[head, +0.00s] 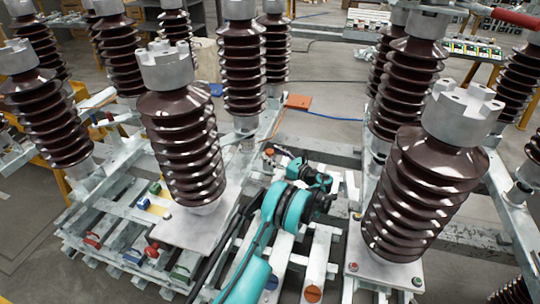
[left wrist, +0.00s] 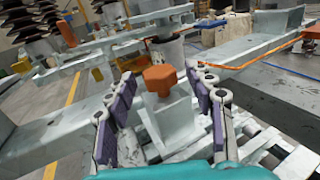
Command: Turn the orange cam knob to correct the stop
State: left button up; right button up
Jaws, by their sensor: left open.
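The orange cam knob (left wrist: 160,80) is a faceted cap on a pale grey block (left wrist: 168,118) in the left wrist view. In the head view a small orange spot (head: 269,152), seemingly this knob, shows just beyond my left gripper (head: 282,155). In the left wrist view my left gripper (left wrist: 162,88) is open, one purple-padded finger on each side of the knob and block. Gaps show on both sides, and I see no contact. The stop cannot be made out clearly. My right gripper is not in view.
Tall brown ribbed insulators stand close on both sides, such as the left one (head: 183,150) and the right one (head: 425,195). Grey frame beams run between them. An orange plate (head: 298,101) with a blue cable lies behind. Red, blue and green parts sit on the left slats.

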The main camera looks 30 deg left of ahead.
pick_arm(q)
jog(key=shift+w+a, duration=0.2)
jog(key=shift+a, duration=0.75)
jog(key=c, duration=1.2)
jog(key=shift+m+t, duration=0.3)
jog(key=shift+t, duration=0.3)
jog(key=m+t+h, duration=0.2)
jog(key=t, duration=0.1)
jog(key=m+t+h, duration=0.2)
jog(key=m+t, duration=0.1)
jog(key=t, duration=0.1)
jog(key=shift+s+a, duration=0.1)
jog(key=shift+m+t+h, duration=2.4)
jog(key=shift+m+h, duration=0.1)
jog(key=shift+h, duration=0.5)
jog(key=o, duration=1.2)
